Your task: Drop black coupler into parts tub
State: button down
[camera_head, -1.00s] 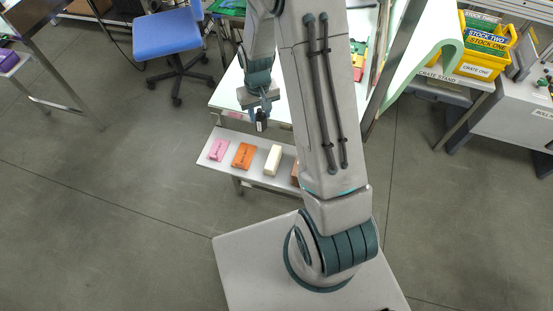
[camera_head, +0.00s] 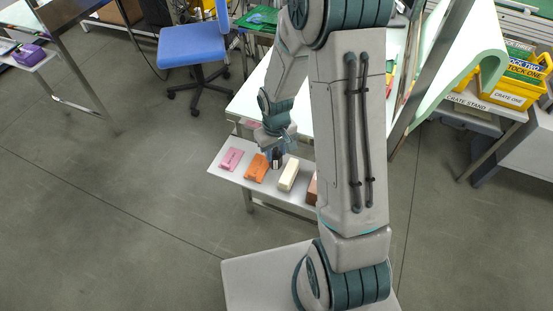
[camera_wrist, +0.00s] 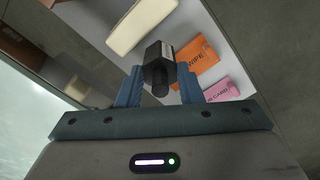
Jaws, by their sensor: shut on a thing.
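The black coupler (camera_wrist: 158,68) is between the two blue-grey fingers of my gripper (camera_wrist: 160,85) in the wrist view. It has a thick body with a pale label and a narrower stub. My gripper (camera_head: 276,152) is shut on it, and in the head view the coupler (camera_head: 277,164) shows as a small dark shape below the fingers. It hangs in front of the white table, over or near the low shelf; its height above the shelf is hard to tell. I cannot make out a parts tub for certain in these views.
The low shelf (camera_head: 229,174) carries a pink block (camera_head: 231,159), an orange block (camera_head: 257,168), a cream block (camera_head: 289,175) and a brown block (camera_head: 312,190). A blue chair (camera_head: 192,45) stands behind on the left. Yellow crates (camera_head: 520,80) sit on a stand at right. Floor at left is clear.

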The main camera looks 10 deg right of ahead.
jog(key=shift+f, duration=2)
jog(key=shift+f, duration=0.1)
jog(key=c, duration=1.3)
grip_release()
jog(key=shift+r, duration=0.6)
notch_tip(320, 180, up, 11)
jog(key=shift+r, duration=0.1)
notch_tip(320, 180, up, 9)
jog(key=m+t, duration=0.1)
jog(key=m, duration=0.1)
send_over(276, 155)
jog(key=s+d, duration=0.2)
jog(key=s, duration=0.3)
jog(key=shift+m+t, duration=0.7)
jog(key=shift+t, duration=0.2)
jog(key=s+r, duration=0.2)
jog(key=s, duration=0.1)
jog(key=s+r, duration=0.2)
jog(key=s, duration=0.1)
jog(key=s+r, duration=0.2)
jog(key=s, duration=0.1)
jog(key=shift+s+d+r, duration=0.1)
jog(key=shift+s+d, duration=0.1)
jog(key=shift+s, duration=0.2)
jog(key=shift+s+r, duration=0.1)
jog(key=shift+s, duration=0.15)
jog(key=shift+c, duration=0.5)
